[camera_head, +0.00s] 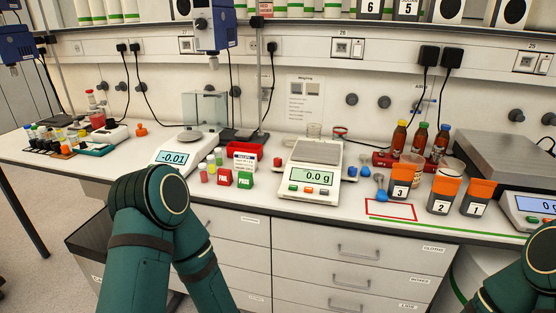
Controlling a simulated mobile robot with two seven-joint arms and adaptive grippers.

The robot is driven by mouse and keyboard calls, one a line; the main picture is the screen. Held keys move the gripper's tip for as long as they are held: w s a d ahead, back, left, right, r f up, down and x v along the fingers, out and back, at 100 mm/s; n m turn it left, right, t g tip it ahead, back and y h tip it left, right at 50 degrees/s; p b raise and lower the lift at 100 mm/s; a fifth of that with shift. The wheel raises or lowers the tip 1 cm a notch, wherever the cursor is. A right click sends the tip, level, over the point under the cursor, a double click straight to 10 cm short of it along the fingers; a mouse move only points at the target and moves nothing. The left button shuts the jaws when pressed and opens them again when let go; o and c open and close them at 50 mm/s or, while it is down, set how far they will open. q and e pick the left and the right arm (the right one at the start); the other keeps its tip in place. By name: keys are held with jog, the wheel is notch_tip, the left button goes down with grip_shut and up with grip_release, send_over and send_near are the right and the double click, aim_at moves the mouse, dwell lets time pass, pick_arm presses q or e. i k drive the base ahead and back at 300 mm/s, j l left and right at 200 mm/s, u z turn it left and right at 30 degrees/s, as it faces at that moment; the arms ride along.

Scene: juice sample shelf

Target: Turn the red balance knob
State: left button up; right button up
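The white balance (310,180) stands at the middle of the bench with a flat pan on top and a display reading 0.0 g. A small red part (277,161) shows at its left side; it looks like a knob, but I cannot tell its turn position. Small coloured buttons (308,190) sit below the display. Another balance (172,157) to the left reads -0.01. My two green arms show at the bottom, the left one bent in front of the bench. Neither gripper is in view.
Red and green boxes (225,178) and small vials stand left of the middle balance. Blue scoops (380,190), a red-outlined rectangle (391,209), orange-lidded jars (443,194) and bottles (399,137) are to its right. Drawers (350,270) lie below the bench edge.

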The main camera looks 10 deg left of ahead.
aim_at(277, 161)
jog(key=j+z, duration=0.15)
jog(key=z, duration=0.45)
jog(key=i+j+z, duration=0.1)
jog(key=j+z, duration=0.15)
jog(key=j, duration=0.25)
jog(key=j+z, duration=0.3)
jog(key=j, duration=0.15)
